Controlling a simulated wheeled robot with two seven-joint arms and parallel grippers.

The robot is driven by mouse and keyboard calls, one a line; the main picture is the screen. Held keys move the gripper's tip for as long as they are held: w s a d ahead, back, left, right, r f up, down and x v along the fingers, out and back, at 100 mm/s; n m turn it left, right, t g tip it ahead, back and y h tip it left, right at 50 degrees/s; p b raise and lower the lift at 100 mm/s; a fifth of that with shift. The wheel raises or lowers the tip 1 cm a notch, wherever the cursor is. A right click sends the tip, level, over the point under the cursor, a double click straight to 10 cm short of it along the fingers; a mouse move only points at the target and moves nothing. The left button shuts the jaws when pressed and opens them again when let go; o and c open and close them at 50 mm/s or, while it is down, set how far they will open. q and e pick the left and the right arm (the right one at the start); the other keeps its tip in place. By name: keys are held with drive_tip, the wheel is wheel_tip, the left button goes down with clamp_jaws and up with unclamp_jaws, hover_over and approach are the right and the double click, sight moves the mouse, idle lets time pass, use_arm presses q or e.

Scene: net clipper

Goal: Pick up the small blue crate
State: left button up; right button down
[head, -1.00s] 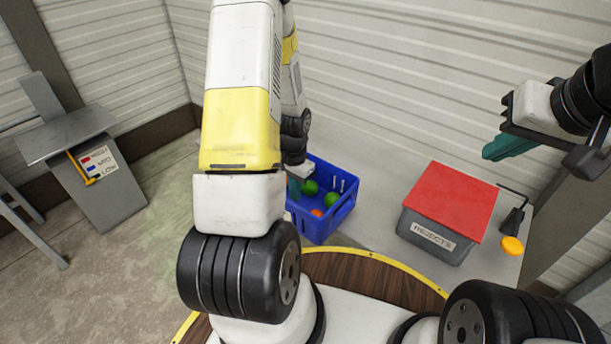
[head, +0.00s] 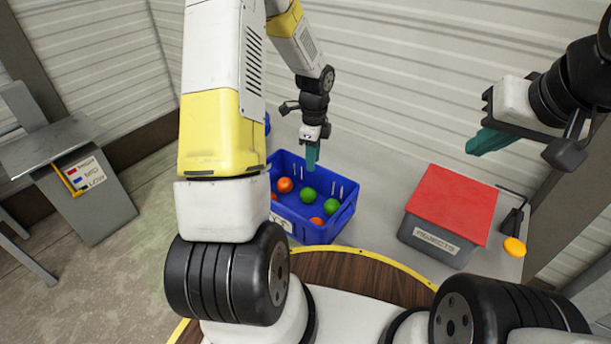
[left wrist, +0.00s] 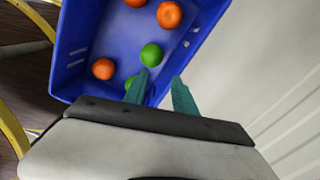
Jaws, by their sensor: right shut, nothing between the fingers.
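A blue crate (head: 342,214) stands on the pale table, with orange and green balls inside; it also fills much of the left wrist view (left wrist: 75,60). My left gripper (head: 312,160) is above the crate's far side in the head view. In the left wrist view its two teal fingers (left wrist: 159,78) are apart, with nothing seen between them but part of the crate's rim. One finger overlaps the crate's inside and the other lies outside its wall; contact cannot be told. My right gripper (head: 484,145) is shut and empty, above the red-lidded box.
A grey box with a red lid (head: 450,203) stands right of the crate. A yellow-topped object (head: 514,247) is beside it. A grey stand with a coloured label (head: 85,175) is at left. A ribbed wall rises behind the table. A bit of blue (head: 267,122) shows behind my left arm.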

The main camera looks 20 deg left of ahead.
sight(317, 173)
use_arm(q)
drive_tip(key=w+m, duration=0.2)
drive_tip(key=m, duration=0.1)
drive_tip(key=shift+d, duration=0.4)
drive_tip(key=shift+w+d+f+m, duration=0.1)
drive_tip(key=shift+w+f+m, duration=0.05)
drive_tip(key=shift+f+m, duration=0.15)
wheel_tip(317, 173, down, 7)
drive_tip(key=shift+f, duration=0.1)
clamp_jaws()
drive_tip(key=shift+w, duration=0.1)
idle(0.8)
